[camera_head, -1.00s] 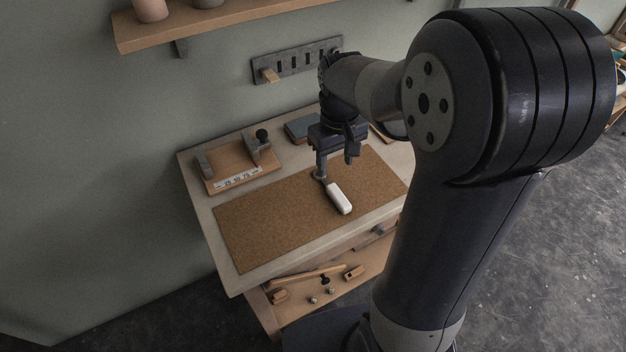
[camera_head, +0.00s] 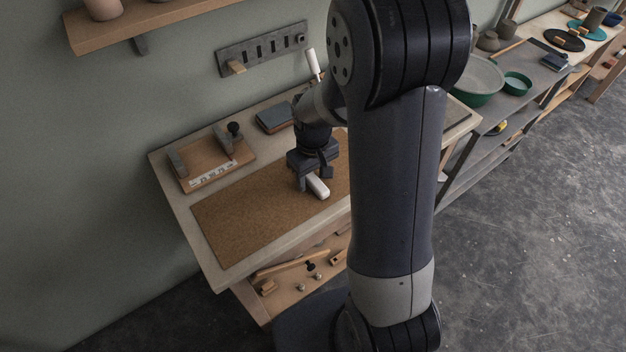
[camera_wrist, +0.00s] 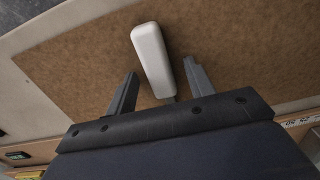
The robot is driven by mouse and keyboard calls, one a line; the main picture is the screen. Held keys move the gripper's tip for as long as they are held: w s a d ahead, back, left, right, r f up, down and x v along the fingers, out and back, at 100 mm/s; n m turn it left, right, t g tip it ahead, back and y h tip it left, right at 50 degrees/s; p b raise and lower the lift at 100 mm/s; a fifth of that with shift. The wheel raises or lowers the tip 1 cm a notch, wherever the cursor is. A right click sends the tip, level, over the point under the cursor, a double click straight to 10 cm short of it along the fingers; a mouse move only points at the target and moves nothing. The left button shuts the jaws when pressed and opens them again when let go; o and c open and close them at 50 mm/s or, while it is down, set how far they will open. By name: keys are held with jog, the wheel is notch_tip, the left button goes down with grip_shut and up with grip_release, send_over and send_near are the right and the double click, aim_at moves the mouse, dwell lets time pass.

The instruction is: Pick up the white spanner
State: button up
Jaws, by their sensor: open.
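The white spanner (camera_head: 317,186) lies on the brown cork mat (camera_head: 235,220) of the workbench. In the wrist view its thick white handle (camera_wrist: 153,58) lies between the two grey fingers, with a visible gap on each side. Its other end runs under my gripper's body and is hidden. My gripper (camera_head: 309,184) is low over the spanner with its fingers open; it also shows in the wrist view (camera_wrist: 160,68). I cannot tell how far the fingertips are from the mat.
A wooden fixture (camera_head: 214,166) with upright blocks and a blue-grey box (camera_head: 273,118) stand along the back of the bench. A slotted rack (camera_head: 262,50) is on the wall; another white handle (camera_head: 313,63) shows near it. The mat's left half is clear.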

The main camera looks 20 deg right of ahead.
aim_at(313, 178)
grip_shut()
dwell(0.5)
notch_tip(313, 178, up, 10)
jog(key=c, duration=0.6)
grip_release()
jog(key=shift+c, duration=0.2)
grip_shut()
